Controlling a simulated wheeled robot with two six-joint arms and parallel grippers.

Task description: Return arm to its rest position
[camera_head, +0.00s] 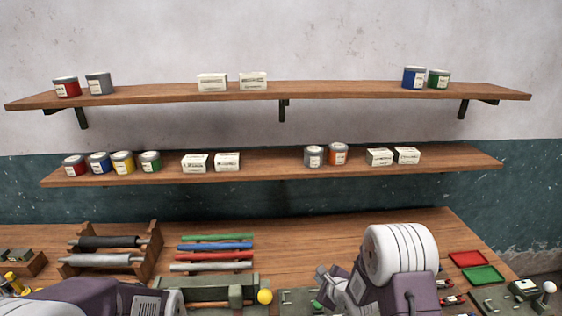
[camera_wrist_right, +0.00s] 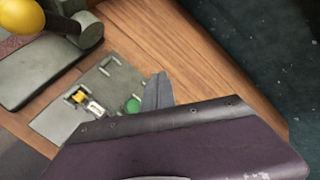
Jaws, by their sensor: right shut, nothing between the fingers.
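My right arm, purple with a white ribbed joint (camera_head: 400,252), comes up from the bottom right of the head view. Its gripper (camera_head: 323,276) is over the back part of the bench, left of the white joint. In the right wrist view the grey fingers (camera_wrist_right: 158,92) are together with nothing between them, above the bench beside a grey-green plate (camera_wrist_right: 95,98). My left arm (camera_head: 95,298) shows as a purple link along the bottom left of the head view; its fingers do not show.
The wooden bench (camera_head: 345,222) holds a roller rack (camera_head: 152,250), coloured rods (camera_head: 215,247), a green-grey fixture with a yellow ball (camera_head: 265,296), and red (camera_head: 468,259) and green (camera_head: 483,275) trays. Two wall shelves (camera_head: 330,91) (camera_head: 270,163) carry cans and boxes. Bench space behind the right arm is clear.

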